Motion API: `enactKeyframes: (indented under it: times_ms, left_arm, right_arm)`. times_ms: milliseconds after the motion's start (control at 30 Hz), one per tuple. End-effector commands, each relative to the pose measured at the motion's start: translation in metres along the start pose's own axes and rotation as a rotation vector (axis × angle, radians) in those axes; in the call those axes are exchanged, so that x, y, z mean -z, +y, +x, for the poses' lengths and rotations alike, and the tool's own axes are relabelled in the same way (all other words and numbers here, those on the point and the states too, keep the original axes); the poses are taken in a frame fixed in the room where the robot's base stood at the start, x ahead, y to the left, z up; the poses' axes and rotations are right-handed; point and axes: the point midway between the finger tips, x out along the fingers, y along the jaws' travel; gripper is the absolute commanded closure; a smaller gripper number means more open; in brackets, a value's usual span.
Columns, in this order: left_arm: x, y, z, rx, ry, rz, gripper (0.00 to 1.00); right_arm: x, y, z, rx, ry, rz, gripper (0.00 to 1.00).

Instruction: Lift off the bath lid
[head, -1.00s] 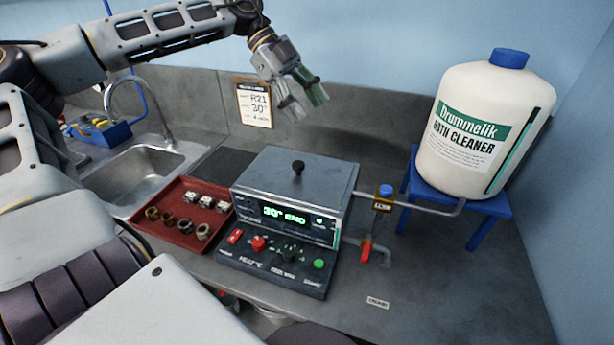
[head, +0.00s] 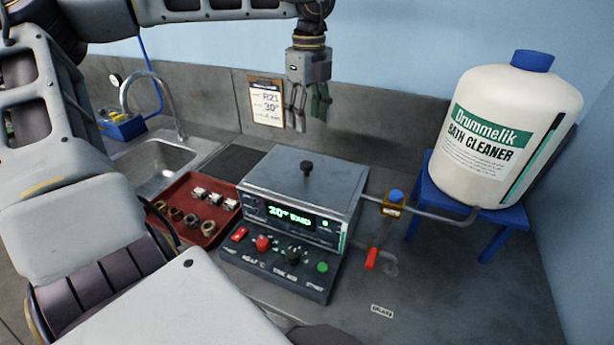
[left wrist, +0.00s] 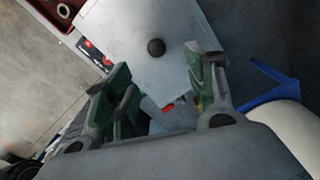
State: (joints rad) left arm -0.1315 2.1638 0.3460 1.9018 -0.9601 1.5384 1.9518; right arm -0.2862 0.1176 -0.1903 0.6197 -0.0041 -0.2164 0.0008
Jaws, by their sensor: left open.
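The bath lid (head: 285,181) is a flat grey metal cover on top of the bath unit (head: 262,212), with a black knob (head: 306,167) in its middle. The lid sits flat on the unit. My left gripper (head: 308,118) is open and empty, pointing down above and behind the lid, clear of the knob. In the left wrist view the lid (left wrist: 120,25) and the knob (left wrist: 156,47) lie beyond the open green-padded fingers (left wrist: 160,85), the knob between them in the picture but farther off. My right gripper is not in view.
A red tray (head: 187,228) with several small parts stands left of the unit, before the sink (head: 158,163). A valve and pipe (head: 392,208) run right to a large cleaner jug (head: 508,135) on a blue stand (head: 428,190). A clipboard note (head: 266,104) is on the back wall.

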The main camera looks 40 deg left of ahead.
Motion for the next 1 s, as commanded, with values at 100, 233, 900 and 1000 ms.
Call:
enactKeyframes:
  times_ms: [100,233,900,1000]
  left_arm:
    - [0.000,0.000,0.004,-0.001,0.001,0.000,0.45]
    - [0.000,0.000,0.013,-0.002,0.002,0.001,0.45]
    - [0.001,0.001,0.085,-0.001,0.002,0.001,0.45]
    - [0.000,0.001,0.086,0.000,0.001,0.001,0.45]
  right_arm:
    - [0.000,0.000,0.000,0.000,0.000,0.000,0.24]
    - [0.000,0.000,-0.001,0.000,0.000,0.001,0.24]
    - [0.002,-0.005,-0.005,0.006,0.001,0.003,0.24]
    - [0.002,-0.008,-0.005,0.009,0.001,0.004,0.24]
